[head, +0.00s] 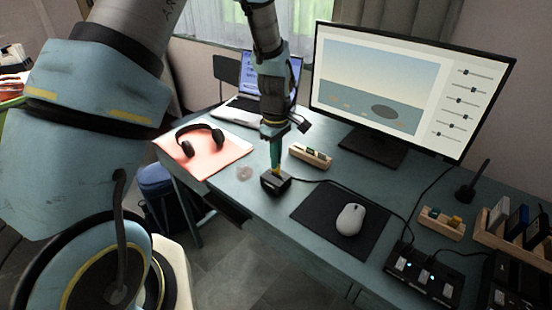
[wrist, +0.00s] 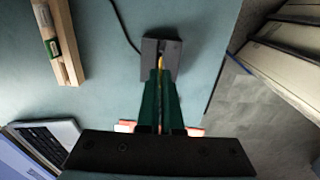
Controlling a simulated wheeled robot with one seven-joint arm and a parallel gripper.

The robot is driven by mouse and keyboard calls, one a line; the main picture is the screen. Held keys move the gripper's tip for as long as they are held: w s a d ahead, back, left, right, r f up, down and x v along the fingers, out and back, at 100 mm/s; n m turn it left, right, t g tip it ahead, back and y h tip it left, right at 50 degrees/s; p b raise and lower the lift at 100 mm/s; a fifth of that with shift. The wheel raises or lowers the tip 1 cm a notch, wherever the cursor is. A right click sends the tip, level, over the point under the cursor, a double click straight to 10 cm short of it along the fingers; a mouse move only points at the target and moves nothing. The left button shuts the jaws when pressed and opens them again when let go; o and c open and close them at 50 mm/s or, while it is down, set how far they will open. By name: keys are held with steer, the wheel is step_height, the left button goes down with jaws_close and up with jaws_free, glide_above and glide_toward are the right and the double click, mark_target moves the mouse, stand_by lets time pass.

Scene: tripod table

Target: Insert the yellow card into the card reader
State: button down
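The card reader is a small black box (head: 275,185) on the near edge of the teal table, left of the mouse pad. It also shows in the wrist view, with its dark body (wrist: 149,47) ahead of my fingers. My gripper (head: 276,168) points down right over the reader; its green fingers (wrist: 160,73) are close together. They are shut on the yellow card (wrist: 161,63), a thin yellow strip between the fingertips and over the reader's slot. The card's lower edge is hidden, so I cannot tell how deep it sits.
A wooden holder (head: 310,155) stands behind the reader. A mouse (head: 350,219) lies on a black pad (head: 312,212) to the right. Headphones (head: 200,139) on a pink-and-white sheet lie left. A cable runs from the reader. A monitor (head: 408,85) and laptop (head: 240,108) stand behind.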

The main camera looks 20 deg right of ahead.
mark_target(276, 173)
steer(key=shift+f+b, duration=0.95)
steer(key=shift+f, duration=0.65)
stand_by(0.6)
steer(key=c, duration=1)
jaws_free()
steer(key=shift+r, duration=0.1)
step_height(276, 173, up, 11)
steer(key=shift+f+b, duration=0.1)
steer(key=shift+b, duration=0.95)
steer(key=w+a+r+m, duration=0.2)
steer(key=a+r+m, duration=0.1)
steer(key=a, duration=1.2)
steer(key=s+a+m+t, duration=0.1)
steer(key=s+a+m, duration=0.3)
steer(key=a, duration=1.1)
steer(key=shift+s+r+t, duration=0.3)
steer(key=shift+s, duration=0.7)
